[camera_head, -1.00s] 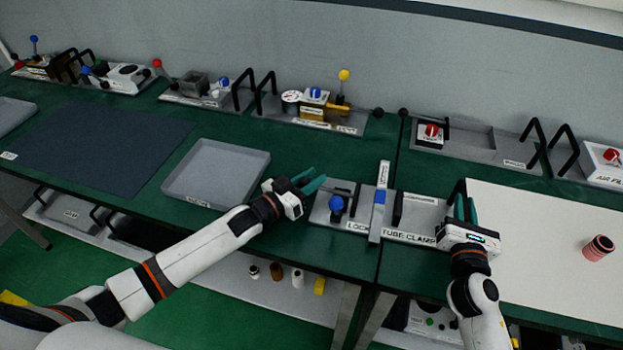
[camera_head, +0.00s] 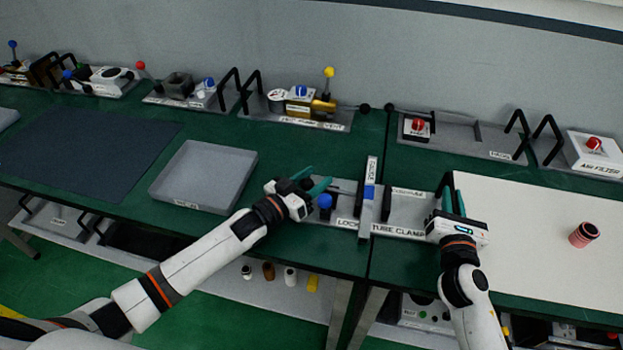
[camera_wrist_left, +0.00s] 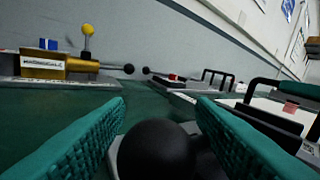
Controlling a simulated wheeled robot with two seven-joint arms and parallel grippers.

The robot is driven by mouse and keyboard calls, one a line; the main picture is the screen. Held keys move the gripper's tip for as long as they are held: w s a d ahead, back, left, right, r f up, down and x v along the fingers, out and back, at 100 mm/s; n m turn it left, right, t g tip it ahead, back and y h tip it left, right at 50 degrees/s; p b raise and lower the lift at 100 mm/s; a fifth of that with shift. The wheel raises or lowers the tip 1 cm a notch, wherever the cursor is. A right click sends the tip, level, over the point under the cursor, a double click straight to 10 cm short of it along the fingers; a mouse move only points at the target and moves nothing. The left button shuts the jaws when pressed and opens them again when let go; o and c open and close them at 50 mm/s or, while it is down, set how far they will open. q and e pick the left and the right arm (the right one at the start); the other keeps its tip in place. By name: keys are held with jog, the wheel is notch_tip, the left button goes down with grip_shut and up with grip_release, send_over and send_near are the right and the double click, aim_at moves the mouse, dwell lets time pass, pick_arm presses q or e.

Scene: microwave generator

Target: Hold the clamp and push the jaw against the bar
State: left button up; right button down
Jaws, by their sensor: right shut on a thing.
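The tube clamp (camera_head: 408,217) is a grey base at the table's front edge. Its upright grey gauge bar (camera_head: 363,222) has a blue block (camera_head: 369,192) on it. A dark jaw (camera_head: 387,203) stands just right of the bar; contact is unclear. A blue knob (camera_head: 325,202) is at the lock on the left. My right gripper (camera_head: 453,202) is shut on the black handle at the clamp's right end, mostly hidden by the fingers. My left gripper (camera_head: 318,184) is open at the left end. In the left wrist view, a black ball (camera_wrist_left: 155,150) sits between its fingers.
A grey tray (camera_head: 205,170) lies to the left. A white board (camera_head: 530,225) with a red ribbed cylinder (camera_head: 584,234) is at the right. Several fixtures line the back, including one with a yellow knob (camera_head: 329,72). Green table is clear behind the clamp.

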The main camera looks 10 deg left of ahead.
pick_arm(q)
jog(key=shift+a, duration=0.1)
jog(key=v, duration=1.2)
jog(key=m, duration=0.2)
jog(key=s+m, duration=0.1)
jog(key=m, duration=0.1)
jog(key=shift+s+a, duration=0.25)
jog(key=shift+a, duration=0.1)
jog(key=shift+w, duration=0.1)
jog(key=shift+w+d+m, duration=0.2)
jog(key=shift+w+m, duration=0.1)
jog(key=x, duration=1.1)
